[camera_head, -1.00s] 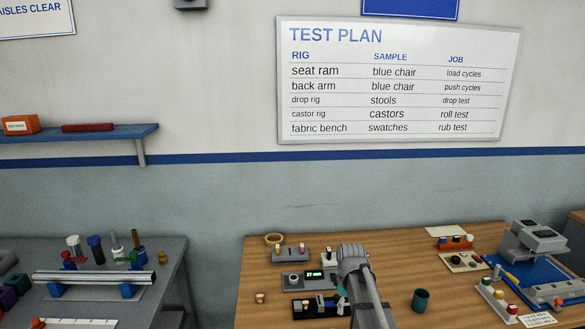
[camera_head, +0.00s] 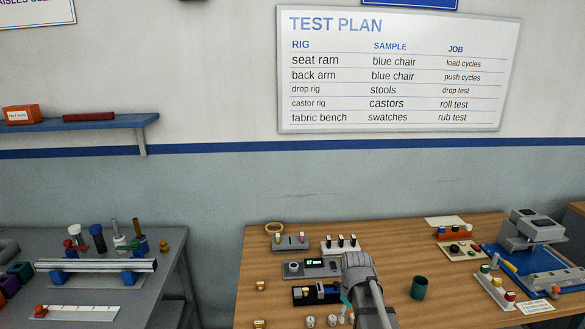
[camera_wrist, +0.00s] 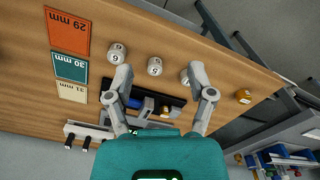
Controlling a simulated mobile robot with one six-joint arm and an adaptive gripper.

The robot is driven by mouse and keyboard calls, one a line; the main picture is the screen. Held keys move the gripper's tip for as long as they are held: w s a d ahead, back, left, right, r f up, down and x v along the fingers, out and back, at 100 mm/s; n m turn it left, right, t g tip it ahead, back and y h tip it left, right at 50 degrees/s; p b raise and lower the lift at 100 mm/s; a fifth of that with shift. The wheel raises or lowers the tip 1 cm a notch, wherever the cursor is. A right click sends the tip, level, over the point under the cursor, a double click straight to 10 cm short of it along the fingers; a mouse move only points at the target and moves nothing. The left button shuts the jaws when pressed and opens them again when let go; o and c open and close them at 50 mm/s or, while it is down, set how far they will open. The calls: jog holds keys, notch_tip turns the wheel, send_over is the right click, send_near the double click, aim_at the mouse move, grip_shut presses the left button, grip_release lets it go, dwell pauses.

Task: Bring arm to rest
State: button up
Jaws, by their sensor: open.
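My gripper (camera_wrist: 163,80) is open and empty in the wrist view, its two grey fingers spread above the wooden bench (camera_wrist: 25,100). Small numbered white cylinders (camera_wrist: 155,66) stand near the fingertips, apart from them. A black tray (camera_wrist: 150,105) with a blue part lies beyond the fingers, partly hidden by the teal gripper body. In the head view my grey arm reaches over the wooden bench (camera_head: 390,240), and the fingers are hidden there.
A grey box with a green display (camera_head: 310,267), a white switch block (camera_head: 341,245) and a dark green cup (camera_head: 419,287) stand around my arm. A grey bench (camera_head: 170,245) with a metal rail (camera_head: 95,265) is at left. Coloured number cards (camera_wrist: 68,31) lie at the wrist view's left.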

jog(key=s+f+m+b, duration=0.2)
jog(key=s+m, duration=0.4)
jog(key=s, duration=0.4)
jog(key=shift+d+f+b, duration=0.15)
jog(key=shift+f+b, duration=0.2)
jog(key=shift+f, duration=0.2)
